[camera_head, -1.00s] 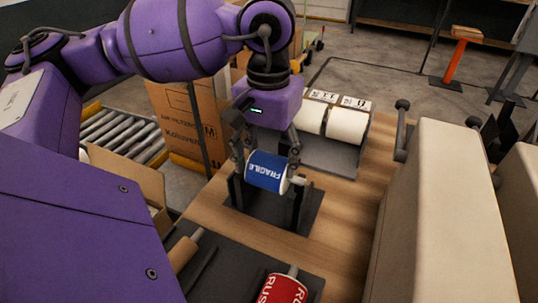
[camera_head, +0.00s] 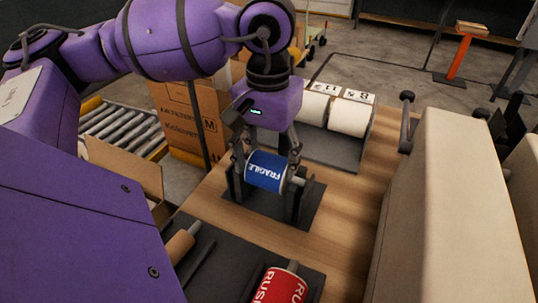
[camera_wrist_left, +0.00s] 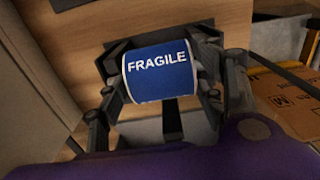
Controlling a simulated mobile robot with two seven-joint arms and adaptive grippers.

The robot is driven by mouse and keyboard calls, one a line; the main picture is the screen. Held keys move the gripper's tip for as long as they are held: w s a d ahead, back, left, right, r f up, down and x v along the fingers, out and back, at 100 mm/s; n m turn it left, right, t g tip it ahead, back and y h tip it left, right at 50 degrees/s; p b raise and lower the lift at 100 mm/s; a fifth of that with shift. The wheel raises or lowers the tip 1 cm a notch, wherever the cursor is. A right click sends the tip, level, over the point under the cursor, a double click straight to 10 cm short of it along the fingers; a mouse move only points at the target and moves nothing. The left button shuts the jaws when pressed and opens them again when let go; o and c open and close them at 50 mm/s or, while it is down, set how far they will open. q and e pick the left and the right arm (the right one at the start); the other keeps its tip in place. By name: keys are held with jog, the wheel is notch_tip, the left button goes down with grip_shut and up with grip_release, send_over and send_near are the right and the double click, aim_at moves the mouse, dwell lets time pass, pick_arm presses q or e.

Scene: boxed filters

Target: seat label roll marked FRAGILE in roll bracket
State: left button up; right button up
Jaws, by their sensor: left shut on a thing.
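The blue label roll marked FRAGILE (camera_head: 265,172) lies level on a pale core, whose end sticks out at the right. My left gripper (camera_head: 268,165) is shut on it from above, with a finger near each end. The dark roll bracket (camera_head: 297,207), two uprights on a flat base, stands on the wooden table directly below. The roll is between the uprights near their tops; I cannot tell whether the core touches them. In the left wrist view the roll (camera_wrist_left: 158,72) fills the space between the fingers and hides part of the bracket. My right gripper is not in view.
White rolls (camera_head: 349,117) with number cards stand behind the bracket. A large beige body (camera_head: 455,200) borders the right. Cartons (camera_head: 185,125) and a roller conveyor (camera_head: 122,133) are left.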

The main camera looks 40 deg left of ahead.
aim_at(268, 161)
pick_arm(q)
jog(key=shift+f, duration=0.35)
jog(key=o, duration=1.6)
notch_tip(268, 161, up, 12)
